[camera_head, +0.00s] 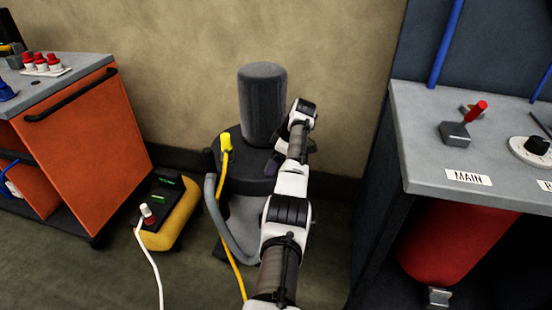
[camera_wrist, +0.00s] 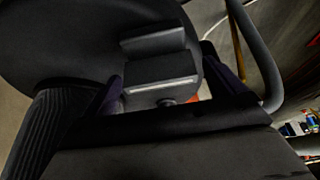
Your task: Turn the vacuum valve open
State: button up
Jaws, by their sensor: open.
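A dark vacuum pump (camera_head: 236,172) with a tall grey cylinder (camera_head: 263,105) stands on the floor by the wall. My gripper (camera_head: 275,163) is at the pump's right side, mostly hidden by my arm in the head view. In the wrist view my gripper (camera_wrist: 168,85) is open, with a purple-dark finger at each side. A grey blocky part (camera_wrist: 160,75), which looks like the valve handle, lies between the fingers. A small orange-red patch shows behind it. I cannot tell whether the fingers touch the part. The valve itself is hidden in the head view.
A grey hose (camera_head: 222,225) and a yellow cable (camera_head: 229,235) run down the pump's left. A yellow-black box (camera_head: 172,212) with a white cord stands left on the floor. An orange cabinet (camera_head: 85,150) is at left, a grey bench (camera_head: 425,150) with a red lever (camera_head: 476,112) at right.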

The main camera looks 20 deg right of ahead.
jog(key=b+v, duration=0.1)
jog(key=v, duration=1.2)
jog(key=shift+r, duration=0.4)
